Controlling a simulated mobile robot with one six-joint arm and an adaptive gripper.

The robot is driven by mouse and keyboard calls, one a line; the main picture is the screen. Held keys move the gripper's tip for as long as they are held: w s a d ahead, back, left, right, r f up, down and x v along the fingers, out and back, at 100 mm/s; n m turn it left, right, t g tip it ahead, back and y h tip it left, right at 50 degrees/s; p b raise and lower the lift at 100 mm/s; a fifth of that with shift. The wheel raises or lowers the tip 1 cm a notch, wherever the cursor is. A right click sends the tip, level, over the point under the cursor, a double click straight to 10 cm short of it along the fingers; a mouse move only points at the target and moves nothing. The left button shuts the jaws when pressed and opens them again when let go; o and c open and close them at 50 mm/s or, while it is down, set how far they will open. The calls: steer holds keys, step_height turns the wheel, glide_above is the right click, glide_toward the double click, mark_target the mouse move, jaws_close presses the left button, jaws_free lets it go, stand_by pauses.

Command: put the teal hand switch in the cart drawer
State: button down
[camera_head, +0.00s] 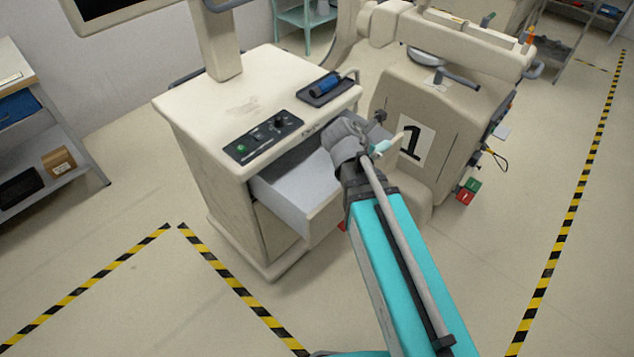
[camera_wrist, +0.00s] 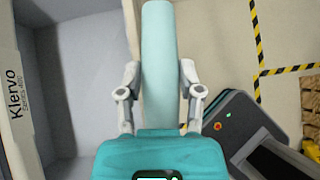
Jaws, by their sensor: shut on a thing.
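The teal hand switch (camera_wrist: 159,40) is a pale teal cylinder, seen between the fingers of my gripper (camera_wrist: 160,78) in the wrist view. My gripper is shut on it. In the head view a small teal part of the switch (camera_head: 380,147) shows beside my wrist; the rest is hidden. The cart drawer (camera_head: 296,190) is pulled open below the cart top, and its pale interior looks empty where visible. In the wrist view the drawer (camera_wrist: 85,85) lies left of the switch, which appears beyond its wall, over the floor side. My arm hides the drawer's right part.
The beige cart (camera_head: 235,105) carries a control panel (camera_head: 263,137) and a blue handset (camera_head: 325,84) in a dark tray. Free floor lies in front, with striped tape (camera_head: 235,285).

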steer(key=w+a+f+n+b, duration=0.1)
steer(key=a+f+b, duration=0.5)
steer(key=a+f, duration=0.1)
steer(key=shift+w+a+f+t+y+b, duration=0.3)
steer(key=shift+w+a+f+y, duration=0.1)
steer(key=shift+a, duration=0.5)
steer(key=shift+w, duration=0.1)
steer(key=w+a+f+b, duration=0.4)
steer(key=w+f+b, duration=0.5)
steer(key=w, duration=0.3)
steer(key=shift+a, duration=0.25)
steer(key=shift+w, duration=0.1)
